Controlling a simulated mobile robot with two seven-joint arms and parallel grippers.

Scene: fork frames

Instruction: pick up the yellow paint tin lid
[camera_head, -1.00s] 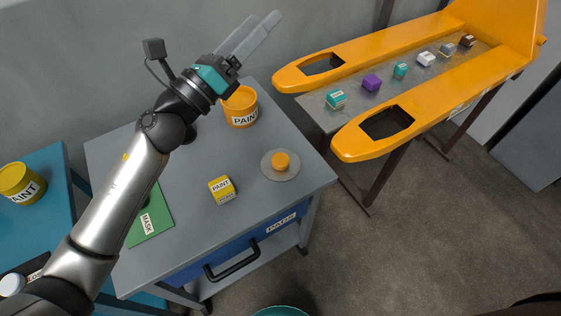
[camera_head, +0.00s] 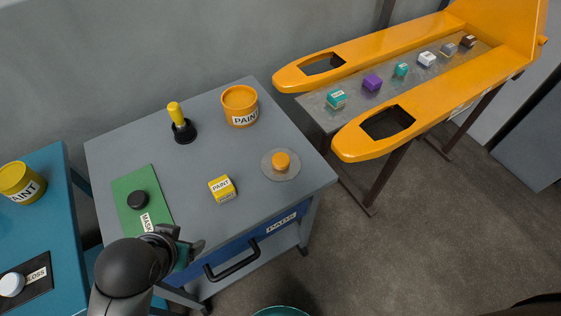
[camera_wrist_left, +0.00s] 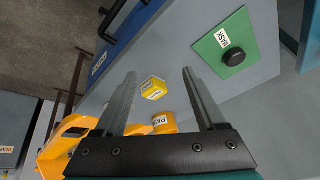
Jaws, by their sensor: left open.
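A yellow paint tin (camera_head: 20,182) stands on the blue table at the far left; I cannot tell whether its top is a separate lid. A small yellow block labelled PAINT (camera_head: 221,188) sits on the grey cart top; it also shows between the fingers in the left wrist view (camera_wrist_left: 153,87). An orange knob (camera_head: 281,160) sits on a round grey disc on the cart. My left gripper (camera_head: 197,249) is at the cart's front edge, below the block in the head view. Its fingers (camera_wrist_left: 158,74) are apart with nothing held. My right gripper is out of view.
An orange paint tin (camera_head: 240,106) and a yellow-handled tool in a black base (camera_head: 182,124) stand at the cart's back. A green MASK mat (camera_head: 128,185) with a black knob lies left. Orange forks (camera_head: 312,70) flank several small blocks at right.

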